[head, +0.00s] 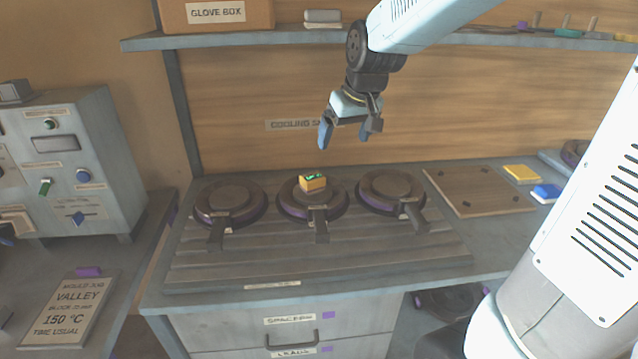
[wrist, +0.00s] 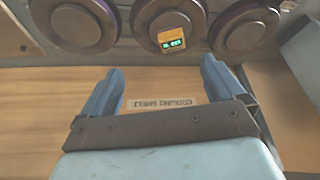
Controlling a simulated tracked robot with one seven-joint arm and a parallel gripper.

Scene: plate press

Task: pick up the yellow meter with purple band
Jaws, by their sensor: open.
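A small yellow meter (head: 312,184) with a green-lit display sits on top of the middle round plate (head: 293,207). It also shows in the wrist view (wrist: 171,39), near the top centre. I cannot make out a purple band on it. My gripper (head: 345,138) is open and empty, with its fingers pointing down, above and a little right of the meter and apart from it. In the wrist view the two blue fingers of my gripper (wrist: 162,70) are spread, with the meter beyond their tips.
Similar round plates with handles stand left (head: 228,203) and right (head: 390,192) of the middle one. A shelf (head: 270,39) with a glove box (head: 218,14) runs behind. A wooden board (head: 478,192), yellow block (head: 522,173) and blue block (head: 546,192) lie to the right.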

